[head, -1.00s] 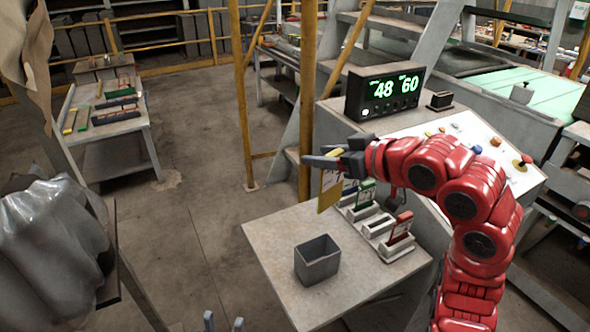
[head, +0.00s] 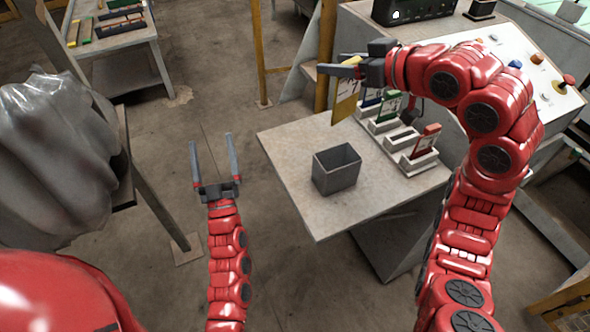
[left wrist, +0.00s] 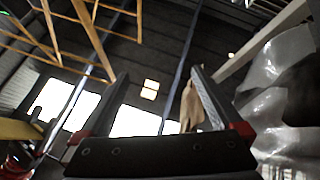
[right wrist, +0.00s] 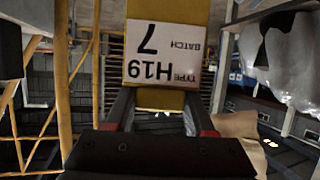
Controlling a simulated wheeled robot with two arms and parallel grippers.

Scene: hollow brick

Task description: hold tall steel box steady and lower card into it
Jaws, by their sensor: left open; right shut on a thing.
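The yellow card (head: 346,97) hangs from my right gripper (head: 345,70), above the table's back edge, behind the box. In the right wrist view the card (right wrist: 160,95) carries a white label reading H19, type, batch 7, and sits between the fingers. My left gripper (head: 213,162) is open, empty and pointing up, left of the table and apart from the box. The left wrist view shows its two fingers (left wrist: 150,105) spread with nothing between them.
A rack (head: 390,130) with green, blue and red cards stands on the table (head: 300,150), right of the box. A plastic-covered heap (head: 60,150) is at the left. A control panel (head: 500,75) lies behind my right arm.

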